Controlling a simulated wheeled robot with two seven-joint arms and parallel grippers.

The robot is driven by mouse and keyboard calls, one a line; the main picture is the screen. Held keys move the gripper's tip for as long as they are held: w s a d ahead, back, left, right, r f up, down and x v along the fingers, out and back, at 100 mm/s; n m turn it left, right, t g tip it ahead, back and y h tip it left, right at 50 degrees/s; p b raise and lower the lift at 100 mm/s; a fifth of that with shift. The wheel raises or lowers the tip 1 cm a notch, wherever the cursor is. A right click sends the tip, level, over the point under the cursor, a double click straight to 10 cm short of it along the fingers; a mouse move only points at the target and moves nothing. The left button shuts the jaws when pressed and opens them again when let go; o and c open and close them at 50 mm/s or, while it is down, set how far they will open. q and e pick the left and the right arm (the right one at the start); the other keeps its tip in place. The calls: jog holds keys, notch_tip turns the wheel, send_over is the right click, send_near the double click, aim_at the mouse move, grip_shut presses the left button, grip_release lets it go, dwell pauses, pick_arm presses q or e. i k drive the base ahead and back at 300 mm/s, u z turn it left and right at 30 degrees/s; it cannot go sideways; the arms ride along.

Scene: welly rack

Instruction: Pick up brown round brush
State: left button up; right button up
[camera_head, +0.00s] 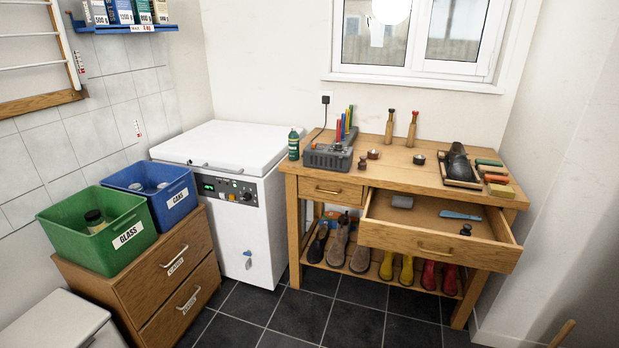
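I cannot pick out the brown round brush with certainty. A small round brown item (373,154) sits on the workbench (345,178), right of the grey box with upright coloured sticks. A smaller brownish item (362,162) is just in front of it. Both are too small to tell whether they are brushes or tins. A row of block-shaped items (496,180), perhaps brushes, lies at the bench's right end. A small black knobbed item (466,229) is in the open drawer (428,242). Neither of my grippers is in view.
A dark shoe on a tray (459,168), two upright wooden pieces (412,129), a dark round tin (419,159) and a green bottle (293,145) stand on the bench. Boots (360,250) line the shelf below. A white chest (230,148) stands left. Dark tiled floor in front is clear.

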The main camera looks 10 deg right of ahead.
aim_at(362, 164)
jog(key=u, duration=0.2)
jog(key=k, duration=0.2)
jog(key=z, duration=1.2)
jog(key=i, duration=0.9)
jog(key=z, duration=0.6)
